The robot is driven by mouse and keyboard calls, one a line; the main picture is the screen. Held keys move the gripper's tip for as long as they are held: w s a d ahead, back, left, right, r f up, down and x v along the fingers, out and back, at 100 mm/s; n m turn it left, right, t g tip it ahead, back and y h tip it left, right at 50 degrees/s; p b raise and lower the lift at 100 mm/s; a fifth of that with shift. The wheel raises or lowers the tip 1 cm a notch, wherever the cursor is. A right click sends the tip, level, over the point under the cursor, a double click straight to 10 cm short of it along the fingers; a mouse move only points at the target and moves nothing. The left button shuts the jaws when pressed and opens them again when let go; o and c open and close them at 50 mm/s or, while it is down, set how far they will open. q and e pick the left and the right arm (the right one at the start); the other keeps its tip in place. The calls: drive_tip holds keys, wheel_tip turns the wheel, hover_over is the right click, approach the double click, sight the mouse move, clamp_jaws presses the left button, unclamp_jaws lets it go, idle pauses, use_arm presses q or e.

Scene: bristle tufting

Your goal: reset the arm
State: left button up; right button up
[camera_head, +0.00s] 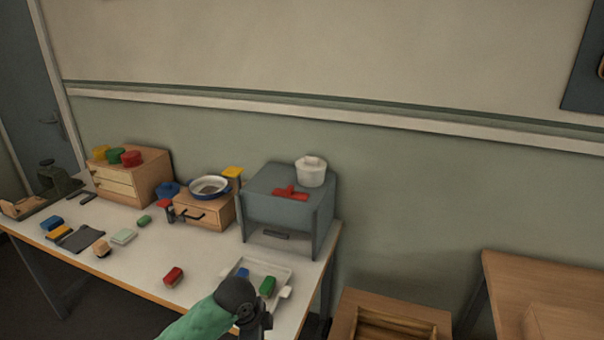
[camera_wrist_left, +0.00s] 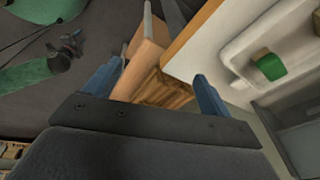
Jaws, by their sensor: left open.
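My left arm comes in at the bottom of the head view, green with a dark wrist, and its gripper (camera_head: 257,325) hangs in front of the white tray (camera_head: 286,275) at the table's near right. In the left wrist view the gripper's two blue fingers (camera_wrist_left: 156,88) stand wide apart with nothing between them. Beyond them are the floor, a wooden crate and the table edge. The far left of that view shows another green arm of mine with a dark end (camera_wrist_left: 68,48), which looks like my right gripper; its jaws are too small to read.
The tray holds a blue block (camera_head: 243,273) and a green block (camera_head: 267,287), close to my left wrist. A grey stand (camera_head: 272,187) rises behind it. An open wooden crate (camera_head: 352,312) stands right of the table.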

use_arm(q)
drive_tip(key=s+f+n+t, duration=0.2)
drive_tip(key=s+f+n, duration=0.2)
drive_tip(key=s+n, duration=0.45)
drive_tip(key=s+a+f+n+y, duration=0.25)
drive_tip(key=s+a+n, duration=0.45)
drive_tip(key=s+a, duration=0.7)
drive_tip(key=d+f+g, duration=0.1)
drive_tip(key=d+f, duration=0.1)
drive_tip(key=f, duration=1.1)
drive_tip(key=d+f, duration=0.2)
drive_tip(key=f, duration=1)
drive_tip(key=s+f, duration=0.3)
drive_tip(key=f, duration=0.6)
drive_tip(key=s+d+f+g, duration=0.1)
drive_tip(key=s+f, duration=0.3)
drive_tip(key=f, duration=0.5)
drive_tip(key=shift+f, duration=0.35)
use_arm(e)
drive_tip(key=shift+s, duration=0.1)
